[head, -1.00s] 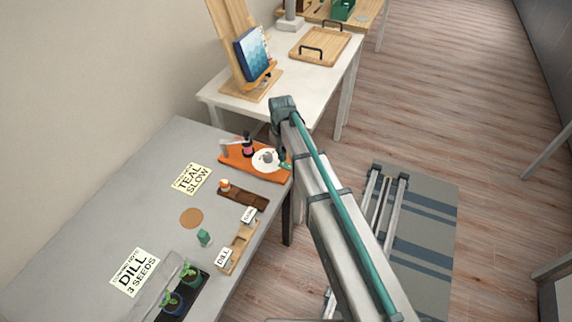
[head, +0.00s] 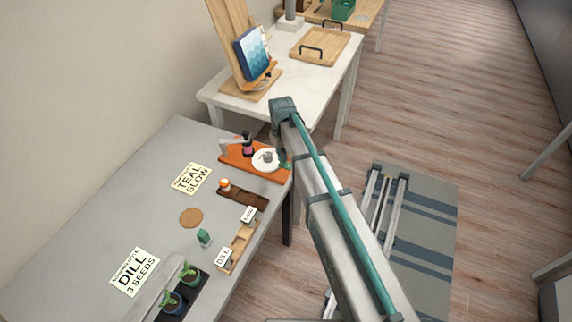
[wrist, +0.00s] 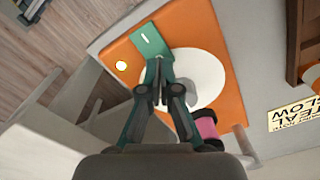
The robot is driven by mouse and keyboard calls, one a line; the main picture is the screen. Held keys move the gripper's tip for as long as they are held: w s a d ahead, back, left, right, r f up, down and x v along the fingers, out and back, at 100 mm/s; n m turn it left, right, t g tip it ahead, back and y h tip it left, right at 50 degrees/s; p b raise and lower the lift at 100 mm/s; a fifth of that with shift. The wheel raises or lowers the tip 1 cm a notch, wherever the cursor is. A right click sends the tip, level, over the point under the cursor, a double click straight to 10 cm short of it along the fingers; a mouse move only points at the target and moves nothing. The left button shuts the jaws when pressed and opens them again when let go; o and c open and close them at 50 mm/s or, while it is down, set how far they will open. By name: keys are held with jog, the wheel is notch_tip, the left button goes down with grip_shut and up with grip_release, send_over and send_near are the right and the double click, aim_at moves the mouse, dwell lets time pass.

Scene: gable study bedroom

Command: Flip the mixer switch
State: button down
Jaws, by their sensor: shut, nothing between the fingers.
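The mixer appears to be the orange base (head: 233,153) with a round white plate (head: 259,166) on the grey table. I cannot tell for sure which part is the switch. My gripper (wrist: 158,85) is shut and empty, its tips close to the lower edge of the teal block; contact is unclear. In the head view my arm hides most of the gripper.
A pink and black spool-like item (wrist: 207,125) stands beside the gripper. A "TEAL SLOW" card (head: 190,179), a dark brown tray (head: 250,199) and potted seedlings (head: 171,302) lie nearer. A white table (head: 313,78) with an easel stands behind. Bare grey tabletop (head: 120,205) is at left.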

jog(key=shift+f+b, duration=0.4)
jog(key=shift+f, duration=0.45)
dwell(0.4)
jog(key=shift+r+p, duration=2)
jog(key=shift+r, duration=1.5)
jog(key=s+d+f+m, duration=0.4)
jog(key=s+d+f, duration=0.2)
jog(key=s+d, duration=0.45)
jog(key=s+d+f+m, duration=0.4)
jog(key=s+d+f, duration=0.2)
jog(key=s+d, duration=0.45)
jog(key=s+f+g+b, duration=0.1)
jog(key=s+f+g, duration=0.2)
jog(key=s+f, duration=0.7)
jog(key=s+f+g+b, duration=0.1)
jog(key=s+f+g, duration=0.2)
jog(key=s+f, duration=0.7)
jog(key=s, duration=0.8)
jog(key=shift+s+a+f+n+g+b, duration=0.25)
jog(key=shift+s+f+n+g+b, duration=0.05)
jog(key=shift+s+g, duration=0.1)
